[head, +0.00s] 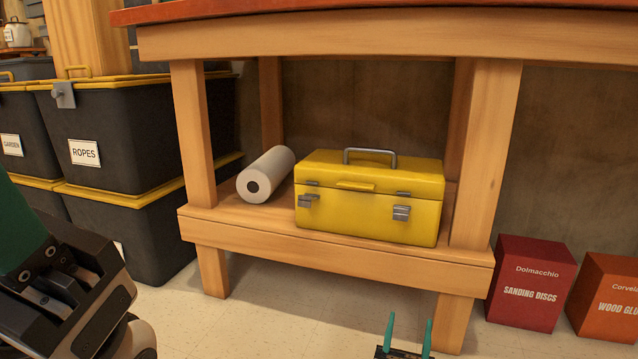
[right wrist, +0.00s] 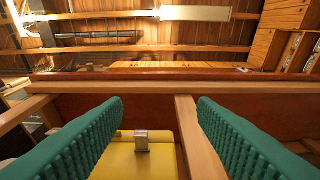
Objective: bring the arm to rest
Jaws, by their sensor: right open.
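My right gripper (head: 409,323) shows at the bottom of the head view, its two teal fingers upright and apart in front of the workbench's lower shelf. In the right wrist view, the ribbed fingers of the right gripper (right wrist: 160,105) stand wide apart with nothing between them. The yellow toolbox (right wrist: 140,164) shows beyond and below them. Part of my left gripper (head: 55,290) shows at the lower left edge of the head view, with a green finger cut off by the frame; its opening cannot be made out.
The wooden workbench (head: 340,255) has a red top (head: 300,10). Its shelf bears the yellow toolbox (head: 370,210) and a pale roll (head: 268,172). Black bins (head: 125,125) stand left; red (head: 530,285) and orange (head: 605,300) boxes stand right. Floor in front is clear.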

